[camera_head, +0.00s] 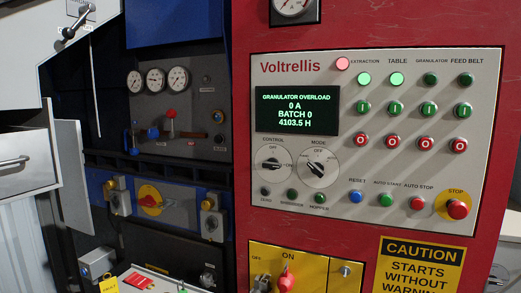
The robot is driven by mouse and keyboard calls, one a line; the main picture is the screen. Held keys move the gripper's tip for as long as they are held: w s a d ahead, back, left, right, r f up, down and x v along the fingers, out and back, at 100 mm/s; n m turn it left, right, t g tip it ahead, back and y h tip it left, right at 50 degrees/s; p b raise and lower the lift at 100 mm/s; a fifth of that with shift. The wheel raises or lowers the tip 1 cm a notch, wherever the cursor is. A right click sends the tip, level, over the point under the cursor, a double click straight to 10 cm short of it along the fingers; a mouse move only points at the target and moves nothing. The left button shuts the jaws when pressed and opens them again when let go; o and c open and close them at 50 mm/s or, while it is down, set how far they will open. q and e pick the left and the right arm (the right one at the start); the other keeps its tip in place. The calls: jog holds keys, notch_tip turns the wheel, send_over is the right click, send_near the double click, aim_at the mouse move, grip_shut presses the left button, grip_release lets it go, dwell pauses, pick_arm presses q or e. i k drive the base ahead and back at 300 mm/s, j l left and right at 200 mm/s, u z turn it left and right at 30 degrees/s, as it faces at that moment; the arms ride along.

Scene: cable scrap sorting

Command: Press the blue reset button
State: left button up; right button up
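The blue reset button (355,197) is on the lower part of a light grey control panel (400,215), under the label RESET. It is round and sits left of the green auto start button (386,200) and the red auto stop button (417,203). The panel's display (297,110) reads GRANULATOR OVERLOAD, 0 A, BATCH 0, 4103.5 H. A red lamp (343,64) at the panel's top is lit. Neither of my grippers is in view. Nothing covers the blue button.
A red emergency stop (457,209) on a yellow ring is right of the buttons. Two rotary switches, control (271,164) and mode (317,168), are to the left. A yellow switch box (300,262) sits below the panel. Blue machinery with gauges (155,79) is at left.

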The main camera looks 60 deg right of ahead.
aim_at(356, 196)
jog(key=z, duration=2.55)
